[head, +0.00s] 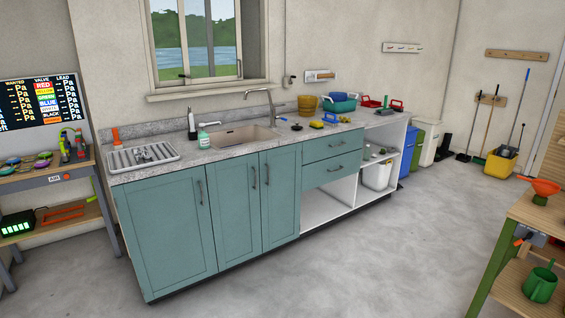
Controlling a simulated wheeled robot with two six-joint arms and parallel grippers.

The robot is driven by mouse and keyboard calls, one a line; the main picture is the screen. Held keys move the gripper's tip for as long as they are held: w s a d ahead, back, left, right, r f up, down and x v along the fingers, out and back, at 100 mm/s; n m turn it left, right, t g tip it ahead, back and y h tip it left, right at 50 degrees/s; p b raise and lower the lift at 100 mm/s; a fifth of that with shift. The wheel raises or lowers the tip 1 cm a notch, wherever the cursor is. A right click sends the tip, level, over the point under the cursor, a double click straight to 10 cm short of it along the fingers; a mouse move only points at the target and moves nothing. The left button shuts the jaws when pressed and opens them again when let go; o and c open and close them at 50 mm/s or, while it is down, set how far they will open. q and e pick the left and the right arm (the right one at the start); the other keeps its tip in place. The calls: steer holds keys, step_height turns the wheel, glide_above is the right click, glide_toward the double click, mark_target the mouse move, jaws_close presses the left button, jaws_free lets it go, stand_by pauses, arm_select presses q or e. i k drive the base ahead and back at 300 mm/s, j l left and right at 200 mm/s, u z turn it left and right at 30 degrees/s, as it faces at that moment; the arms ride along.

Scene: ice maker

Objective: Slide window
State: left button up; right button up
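The window (196,40) is in the wall above the counter, at the top left of the head view. It has a pale frame with a vertical bar (182,38) between two panes, and its top is cut off. A small dark handle or latch shows near the lower part of the bar. Green hills and water show through the glass. I cannot tell whether a pane stands open. Neither of my grippers is in view.
A teal counter (165,235) with a sink (240,136) and tap stands below the window. A dish tray, soap bottle (204,139) and tubs crowd its top. A workbench (45,178) stands left, another (540,215) right. The grey floor in front is clear.

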mark_target(182, 24)
steer(key=i, duration=0.8)
steer(key=i+l, duration=0.15)
steer(key=i, duration=1.5)
steer(key=u, duration=0.05)
